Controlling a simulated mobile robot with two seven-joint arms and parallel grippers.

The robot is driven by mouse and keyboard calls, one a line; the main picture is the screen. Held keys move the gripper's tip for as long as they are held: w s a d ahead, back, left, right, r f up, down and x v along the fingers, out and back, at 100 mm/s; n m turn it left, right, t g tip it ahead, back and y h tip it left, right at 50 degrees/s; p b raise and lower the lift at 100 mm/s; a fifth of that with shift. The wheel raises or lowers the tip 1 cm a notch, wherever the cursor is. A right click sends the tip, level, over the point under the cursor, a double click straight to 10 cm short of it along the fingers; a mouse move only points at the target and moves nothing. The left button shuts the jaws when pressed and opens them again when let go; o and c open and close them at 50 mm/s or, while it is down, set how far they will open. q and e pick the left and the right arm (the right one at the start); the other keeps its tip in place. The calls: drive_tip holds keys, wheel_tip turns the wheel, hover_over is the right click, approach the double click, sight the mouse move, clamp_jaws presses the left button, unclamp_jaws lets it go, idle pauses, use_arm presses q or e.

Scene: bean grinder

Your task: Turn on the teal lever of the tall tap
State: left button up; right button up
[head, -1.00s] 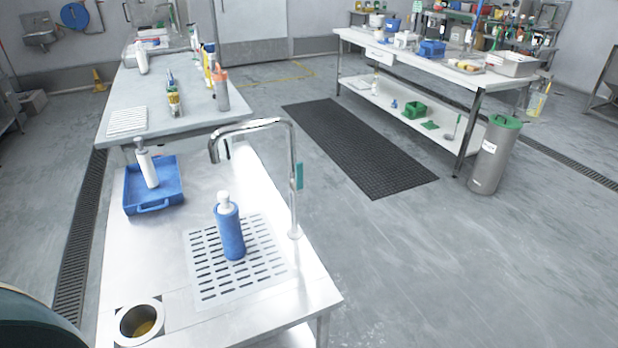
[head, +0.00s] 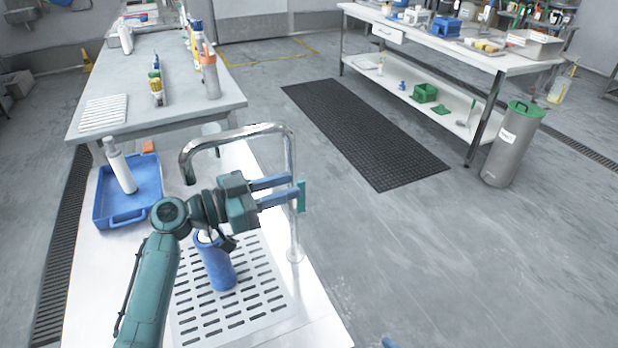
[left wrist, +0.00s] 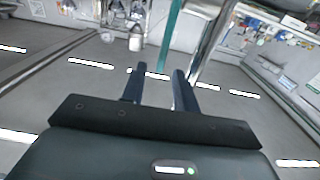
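The tall tap (head: 291,150) is a chrome pipe that rises from the counter and arches to the left. Its teal lever (head: 302,196) hangs upright on the pipe's right side. My left gripper (head: 293,187) reaches across in front of the pipe, its two blue-grey fingers apart and their tips close to the lever. In the left wrist view, the lever (left wrist: 171,38) shows as a teal bar just beyond the open fingers (left wrist: 160,72), with the chrome pipe (left wrist: 214,42) to its right. Contact cannot be told. A small blue tip at the bottom edge of the head view may be my right gripper.
A blue bottle (head: 217,268) stands on the slotted drain plate (head: 262,290) under my left arm. A blue tray (head: 105,212) with a white bottle (head: 120,166) is at the left. The floor right of the counter is clear up to the dark mat (head: 365,140).

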sight(296, 183)
use_arm(q)
drive_tip(key=p+x, duration=0.1)
drive_tip(key=x, duration=0.3)
drive_tip(key=shift+d+r, duration=0.1)
drive_tip(key=shift+d, duration=0.05)
drive_tip(key=shift+w+d, duration=0.35)
drive_tip(key=shift+d, duration=0.3)
drive_tip(key=shift+c, duration=0.4)
clamp_jaws()
